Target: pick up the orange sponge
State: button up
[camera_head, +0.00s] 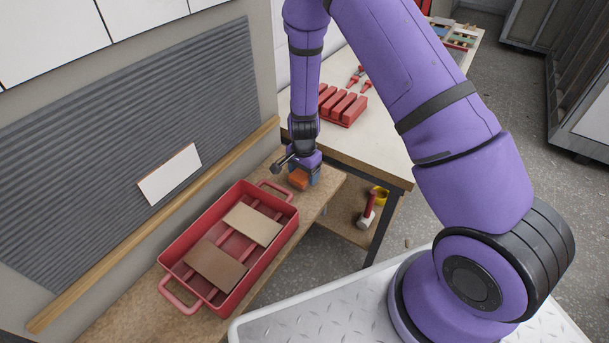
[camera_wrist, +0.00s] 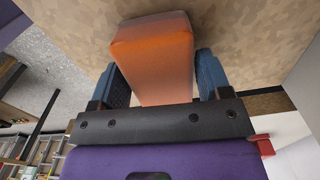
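The orange sponge (camera_head: 298,180) is a block near the end of the wooden bench, beyond the red tray. In the wrist view the sponge (camera_wrist: 155,60) stands between the two blue fingers of my gripper (camera_wrist: 160,78). The fingers are close to its left and right sides, and I cannot tell whether both press on it. In the head view my gripper (camera_head: 305,177) points down at the bench, and its wrist partly hides the area around the sponge. I cannot tell whether the sponge is clear of the surface.
A red tray (camera_head: 172,255) with two tan slabs stands close by on the bench (camera_head: 125,318). A corrugated wall panel (camera_head: 120,130) rises behind. A light table (camera_head: 375,150) with red blocks (camera_head: 343,106) is just beyond. A red-handled item (camera_head: 367,208) lies on a lower shelf.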

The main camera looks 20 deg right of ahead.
jog(key=c, duration=0.5)
jog(key=shift+r, duration=0.1)
notch_tip(320, 180, up, 10)
jog(key=shift+f, duration=0.1)
jog(key=o, duration=0.3)
jog(key=shift+c, duration=1.1)
